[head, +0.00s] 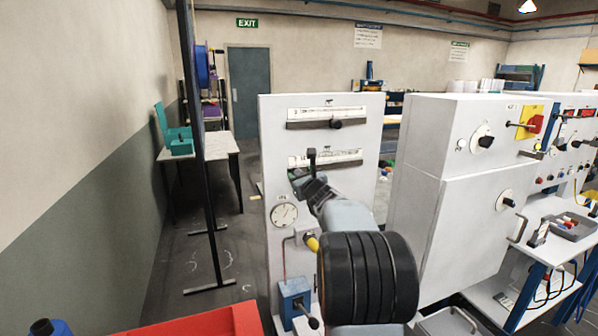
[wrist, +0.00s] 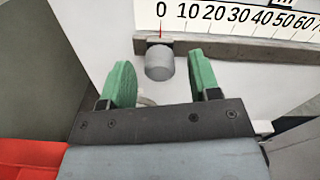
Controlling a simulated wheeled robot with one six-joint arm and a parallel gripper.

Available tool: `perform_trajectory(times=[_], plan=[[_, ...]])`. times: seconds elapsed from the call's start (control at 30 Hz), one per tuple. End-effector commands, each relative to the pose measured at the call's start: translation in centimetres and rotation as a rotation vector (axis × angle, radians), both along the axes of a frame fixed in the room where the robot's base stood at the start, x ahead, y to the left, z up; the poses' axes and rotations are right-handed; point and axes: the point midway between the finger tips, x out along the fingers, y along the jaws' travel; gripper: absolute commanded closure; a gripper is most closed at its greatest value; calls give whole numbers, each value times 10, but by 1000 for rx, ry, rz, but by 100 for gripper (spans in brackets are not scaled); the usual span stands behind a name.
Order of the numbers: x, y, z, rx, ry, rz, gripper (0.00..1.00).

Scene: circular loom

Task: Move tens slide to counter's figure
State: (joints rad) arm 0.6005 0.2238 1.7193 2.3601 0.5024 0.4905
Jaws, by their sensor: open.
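The tens slide's grey knob (wrist: 159,63) sits at the left end of its scale (wrist: 240,18) in the wrist view, its red pointer at 0. The scale is marked 0, 10, 20 and on, and runs out of the picture at right. My gripper (wrist: 161,78) is open, its green fingers on either side of the knob with a gap on both sides. In the head view my gripper (head: 304,166) is at the left end of the lower scale (head: 340,157) on the white panel. Small red displays (head: 571,113) show at far right; their figures are unreadable.
An upper slide knob (head: 335,124) sits on the same panel. Below are a round dial (head: 284,215) and a blue box with a lever (head: 294,299). A white cabinet (head: 455,215) stands to the right. A black post (head: 200,150) stands left.

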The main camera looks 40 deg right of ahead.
Motion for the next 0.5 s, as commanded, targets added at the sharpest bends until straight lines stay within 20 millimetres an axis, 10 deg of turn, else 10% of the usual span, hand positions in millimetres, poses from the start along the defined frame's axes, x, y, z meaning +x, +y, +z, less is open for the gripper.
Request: perform_trajectory(times=[0.5], plan=[[20, -5, 0, 0, 0, 1, 43]])
